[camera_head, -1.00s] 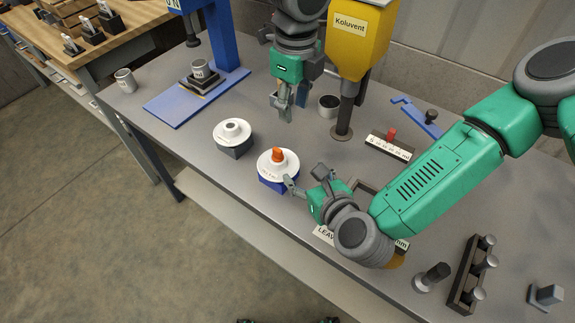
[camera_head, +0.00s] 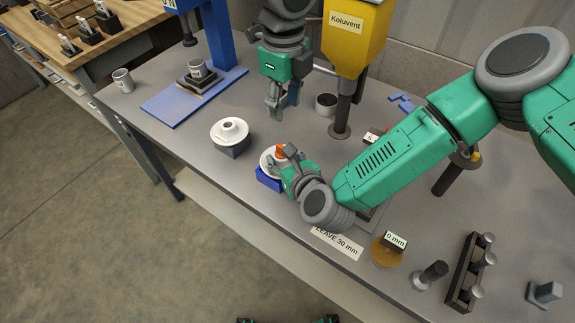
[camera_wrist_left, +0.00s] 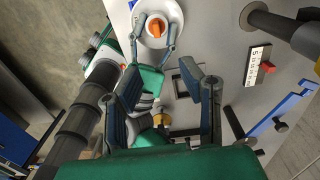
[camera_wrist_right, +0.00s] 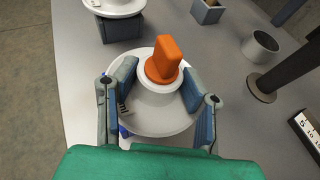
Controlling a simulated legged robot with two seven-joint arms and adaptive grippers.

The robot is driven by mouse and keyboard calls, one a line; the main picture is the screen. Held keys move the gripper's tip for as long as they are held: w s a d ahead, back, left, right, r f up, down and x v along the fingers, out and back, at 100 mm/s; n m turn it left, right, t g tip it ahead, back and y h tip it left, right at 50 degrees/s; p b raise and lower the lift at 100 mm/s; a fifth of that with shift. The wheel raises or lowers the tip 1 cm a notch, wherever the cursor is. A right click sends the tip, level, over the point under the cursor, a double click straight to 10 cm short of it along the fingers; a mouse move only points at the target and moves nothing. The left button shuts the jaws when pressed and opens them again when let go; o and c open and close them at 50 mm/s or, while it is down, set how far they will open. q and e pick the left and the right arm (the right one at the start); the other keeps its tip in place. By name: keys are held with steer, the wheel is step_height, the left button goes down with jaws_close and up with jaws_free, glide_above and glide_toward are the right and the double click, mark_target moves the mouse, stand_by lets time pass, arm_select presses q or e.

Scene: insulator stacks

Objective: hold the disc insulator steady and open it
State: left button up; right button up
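A white disc insulator with an orange knob (camera_head: 281,149) sits upright on a blue base (camera_head: 267,180) near the bench's front edge. It fills the middle of the right wrist view (camera_wrist_right: 150,108) and shows at the top of the left wrist view (camera_wrist_left: 154,28). My right gripper (camera_head: 283,158) is at it, its open fingers on either side of the white hub below the knob; firm contact cannot be told. My left gripper (camera_head: 277,108) hangs above the bench behind it, open and empty in its wrist view (camera_wrist_left: 168,85). A second white disc (camera_head: 229,131) stands on a grey base to the left.
A grey cup (camera_head: 326,105) and the yellow Koluvent hopper's post (camera_head: 343,115) stand behind. A blue press stand (camera_head: 175,107) is at the back left. A peg rack (camera_head: 467,270) and a dark peg (camera_head: 430,275) are at the right. The bench's front left is clear.

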mark_target(274, 154)
arm_select(q)
steer(key=shift+o, duration=1.3)
steer(key=a, duration=0.4)
steer(key=shift+s+a, duration=0.1)
steer(key=shift+a, duration=0.2)
arm_select(e)
steer(key=a, duration=0.3)
steer(key=shift+a+f, duration=0.2)
jaws_close()
steer(key=shift+s, duration=0.15)
steer(key=shift+w+d+f, duration=0.1)
steer(key=shift+d, duration=0.45)
steer(key=shift+w+d+f, duration=0.1)
steer(key=shift+d, duration=0.7)
steer(key=shift+r, duration=0.1)
steer(key=shift+a, duration=0.8)
steer(key=shift+d, duration=0.4)
arm_select(q)
steer(key=f+n, duration=0.4)
steer(key=n, duration=0.1)
steer(key=d+f+n, duration=0.1)
steer(key=f+n, duration=0.4)
steer(key=n, duration=0.1)
steer(key=f+n, duration=0.4)
steer(key=n, duration=0.2)
steer(key=shift+w+d+f, duration=0.3)
steer(key=shift+w+f, duration=0.05)
arm_select(e)
steer(key=shift+w+r, duration=0.1)
